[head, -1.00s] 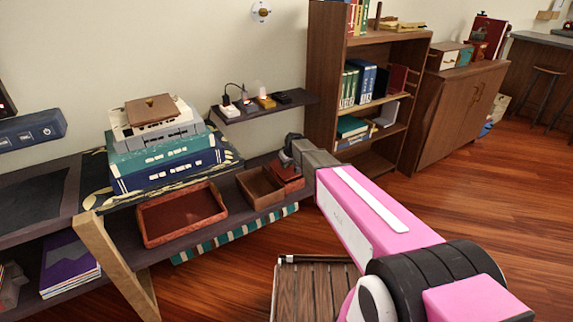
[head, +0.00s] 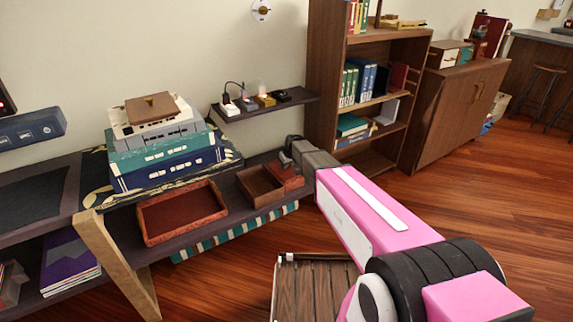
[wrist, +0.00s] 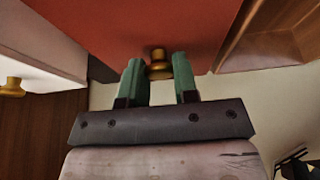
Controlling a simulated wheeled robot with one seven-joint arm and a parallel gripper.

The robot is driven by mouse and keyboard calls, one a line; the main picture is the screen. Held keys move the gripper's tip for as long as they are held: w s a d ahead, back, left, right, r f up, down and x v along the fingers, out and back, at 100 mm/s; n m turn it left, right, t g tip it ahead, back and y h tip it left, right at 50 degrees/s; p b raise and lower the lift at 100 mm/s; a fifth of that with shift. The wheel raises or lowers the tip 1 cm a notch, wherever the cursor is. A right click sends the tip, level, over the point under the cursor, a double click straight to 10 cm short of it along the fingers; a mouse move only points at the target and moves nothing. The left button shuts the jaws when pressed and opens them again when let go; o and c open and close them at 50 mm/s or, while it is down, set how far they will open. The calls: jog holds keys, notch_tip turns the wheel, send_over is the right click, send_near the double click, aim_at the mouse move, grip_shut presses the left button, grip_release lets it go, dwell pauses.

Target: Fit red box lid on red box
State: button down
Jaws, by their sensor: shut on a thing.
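In the wrist view the two green fingers of my gripper (wrist: 159,75) are shut on a small brass knob (wrist: 157,54) that stands on a flat red surface, the red box lid (wrist: 175,25). In the head view the end of my arm, with my gripper (head: 288,158), is over the right end of the dark desk. A small red object (head: 288,178) shows just below it, beside an open brown wooden box (head: 252,199). I cannot tell how much of that red is the red box and how much the lid. Any contact between them is hidden.
A reddish-brown tray (head: 180,213) lies left of the wooden box. A stack of books (head: 168,170) stands farther left. A wall shelf (head: 262,110) hangs behind. In the wrist view a white surface (wrist: 40,45) with another brass knob (wrist: 12,88) is at left.

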jog(key=shift+f, duration=0.2)
jog(key=c, duration=0.8)
grip_release()
jog(key=v, duration=1)
jog(key=shift+r, duration=0.35)
jog(key=shift+s, duration=0.1)
